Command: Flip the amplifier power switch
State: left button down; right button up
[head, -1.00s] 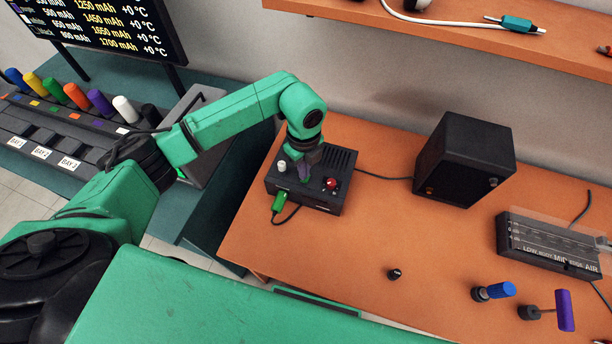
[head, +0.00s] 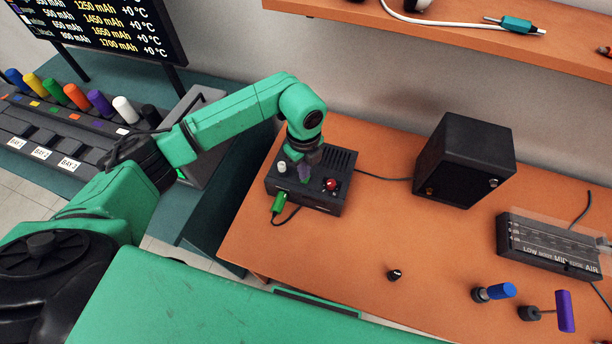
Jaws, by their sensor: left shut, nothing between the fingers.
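The amplifier (head: 318,200) is a black box on the orange table, with a vented top, a white knob (head: 282,168) and a red knob or button (head: 331,184). A green plug (head: 279,203) with a black cable sits at its front left. My left gripper (head: 304,177) points down over the top of the amplifier, between the white knob and the red one. It is shut and empty, with its tips at or just above the panel. The power switch cannot be made out; the gripper may cover it. My right gripper is not in view.
A black speaker (head: 466,160) stands right of the amplifier, joined by a cable. A mixer-like panel (head: 548,245), a small black knob (head: 394,274), a blue-handled part (head: 497,291) and a purple-handled part (head: 564,310) lie at right. A shelf (head: 450,38) overhangs the back.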

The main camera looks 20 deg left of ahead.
pick_arm(q)
jog(key=shift+f+b, duration=0.8)
jog(key=shift+f, duration=0.2)
dwell(0.8)
notch_tip(320, 180, up, 7)
jog(key=p, duration=0.5)
jog(key=shift+r, duration=0.1)
dwell(0.4)
